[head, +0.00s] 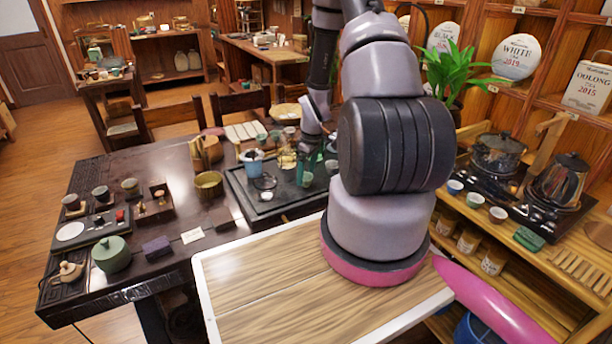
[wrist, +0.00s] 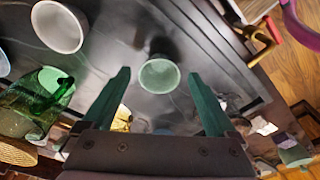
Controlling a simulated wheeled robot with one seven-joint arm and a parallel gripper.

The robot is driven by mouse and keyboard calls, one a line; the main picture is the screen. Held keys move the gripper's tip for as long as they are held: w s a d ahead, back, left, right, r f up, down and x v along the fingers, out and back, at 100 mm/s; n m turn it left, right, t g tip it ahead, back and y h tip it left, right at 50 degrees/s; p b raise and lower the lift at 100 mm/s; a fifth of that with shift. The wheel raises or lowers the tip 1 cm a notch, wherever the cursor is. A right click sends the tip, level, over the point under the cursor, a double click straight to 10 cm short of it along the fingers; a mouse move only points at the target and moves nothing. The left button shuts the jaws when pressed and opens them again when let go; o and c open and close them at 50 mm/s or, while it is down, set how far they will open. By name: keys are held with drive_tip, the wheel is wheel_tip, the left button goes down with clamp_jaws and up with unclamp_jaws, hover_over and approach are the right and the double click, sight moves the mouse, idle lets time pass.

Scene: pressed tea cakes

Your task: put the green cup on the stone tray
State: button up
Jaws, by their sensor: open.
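A green cup (wrist: 160,76) with a pale rim shows in the wrist view between the two green fingers of my gripper (wrist: 159,73). The fingers are open, with a gap on both sides of the cup. The cup appears upright over the dark stone tray (wrist: 115,40), with a dark shadow beside it; I cannot tell its exact height. In the head view my gripper (head: 309,153) is above the right part of the stone tray (head: 240,187), and my arm hides part of that area. A small green cup (head: 308,179) shows below the gripper there.
In the wrist view, a white cup (wrist: 59,27), another green cup (wrist: 52,80) and a green glass vessel (wrist: 30,108) lie to the left. In the head view, a blue-white pitcher (head: 252,161) stands on the tray. A brass bowl (head: 209,184) stands left of the tray.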

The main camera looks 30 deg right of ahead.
wheel_tip(320, 180, up, 11)
drive_tip(key=s, duration=0.1)
wheel_tip(320, 180, up, 11)
drive_tip(key=m+t, duration=0.1)
drive_tip(key=m, duration=0.1)
hover_over(310, 184)
drive_tip(key=a, duration=0.2)
drive_tip(key=s+a+r+m+t+h, duration=0.1)
drive_tip(key=s+a+r+m+t, duration=0.2)
drive_tip(key=r, duration=0.8)
drive_tip(key=s+a+r+m+t+y, duration=0.2)
drive_tip(key=s+a+r+m, duration=0.4)
drive_tip(key=s+r, duration=0.8)
drive_tip(key=s+a, duration=0.1)
drive_tip(key=a, duration=0.2)
drive_tip(key=shift+r, duration=0.35)
